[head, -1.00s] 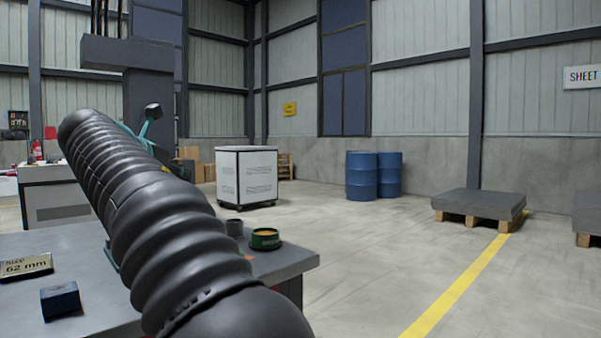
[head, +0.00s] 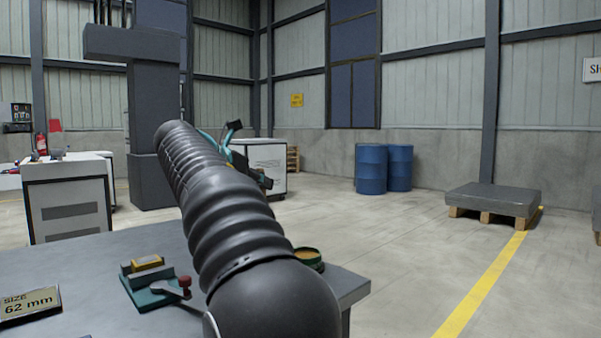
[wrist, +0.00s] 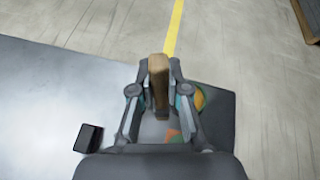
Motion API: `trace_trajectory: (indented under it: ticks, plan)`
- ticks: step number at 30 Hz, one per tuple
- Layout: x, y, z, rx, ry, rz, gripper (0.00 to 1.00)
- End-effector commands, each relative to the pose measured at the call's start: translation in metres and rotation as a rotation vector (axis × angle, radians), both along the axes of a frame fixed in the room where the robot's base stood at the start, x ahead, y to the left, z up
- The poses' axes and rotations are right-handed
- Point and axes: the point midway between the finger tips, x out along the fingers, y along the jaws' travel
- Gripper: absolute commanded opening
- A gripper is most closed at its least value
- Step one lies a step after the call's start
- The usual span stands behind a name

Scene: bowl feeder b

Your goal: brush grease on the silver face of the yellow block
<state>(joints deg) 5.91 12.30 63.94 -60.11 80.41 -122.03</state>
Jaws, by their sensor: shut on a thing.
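The yellow block (head: 147,263) sits in a teal holder (head: 150,288) with a red-knobbed lever on the grey table, left of my arm in the head view. Its silver face cannot be made out clearly. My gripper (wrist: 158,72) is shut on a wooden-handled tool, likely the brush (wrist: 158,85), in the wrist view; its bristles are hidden. A green tin with tan contents (head: 308,256) stands near the table's right end, partly behind my arm. It also shows in the wrist view (wrist: 199,98), partly behind the right finger. My gripper is above the table, away from the yellow block.
A "SIZE 62 mm" sign (head: 28,304) lies at the table's left. A dark block (wrist: 88,138) is on the table in the wrist view. Beyond the table are a white cabinet (head: 266,165), blue drums (head: 371,169) and open floor.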

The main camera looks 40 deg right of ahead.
Motion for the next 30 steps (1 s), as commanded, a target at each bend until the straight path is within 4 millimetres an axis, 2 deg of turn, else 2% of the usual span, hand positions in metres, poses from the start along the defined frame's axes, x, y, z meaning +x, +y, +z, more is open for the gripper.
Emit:
trace_trajectory:
  ticks: [1,3,6,9,17,30]
  plan:
    - [-0.011,-0.022,0.004,0.007,0.03,-0.051,0.0]
    - [-0.024,-0.043,0.002,0.017,0.064,-0.105,0.0]
    - [-0.039,-0.064,0.0,0.029,0.1,-0.164,0.0]
    - [-0.049,-0.077,-0.003,0.037,0.124,-0.199,0.0]
    - [-0.053,-0.081,-0.015,0.042,0.134,-0.213,0.0]
    - [-0.053,-0.081,-0.059,0.041,0.132,-0.211,0.0]
